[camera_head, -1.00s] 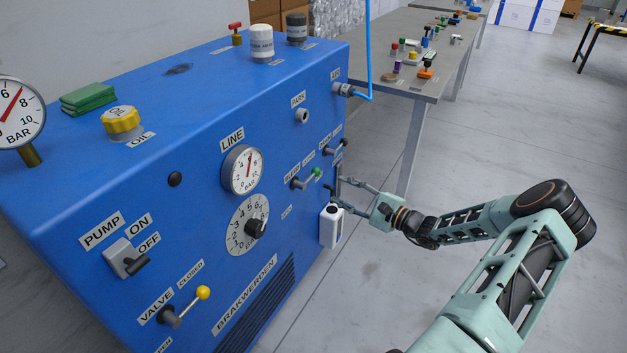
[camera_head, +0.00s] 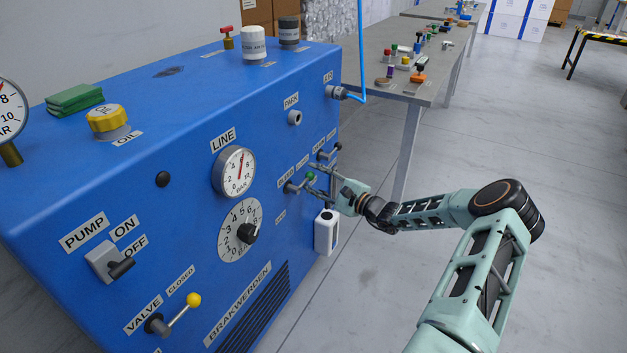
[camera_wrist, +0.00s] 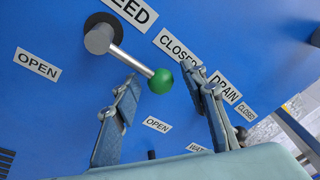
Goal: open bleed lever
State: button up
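The bleed lever (camera_head: 298,184) is a short metal arm with a green ball knob on the blue machine's front panel. In the wrist view the lever's green knob (camera_wrist: 161,81) lies between the tips of my two fingers, with a gap visible on each side. The lever arm runs from its round hub toward the CLOSED label (camera_wrist: 176,49). An OPEN label (camera_wrist: 37,65) sits on the other side of the hub. My gripper (camera_wrist: 168,90) is open around the knob; in the head view my gripper (camera_head: 318,180) is at the lever. Finger contact with the knob is not visible.
The drain lever (camera_head: 330,152) with a dark knob is close behind my gripper. A white container (camera_head: 326,232) hangs below it. The line gauge (camera_head: 234,172), a dial and the yellow-knobbed valve lever (camera_head: 180,314) are to the left. Open floor lies to the right.

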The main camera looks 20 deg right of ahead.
grip_shut()
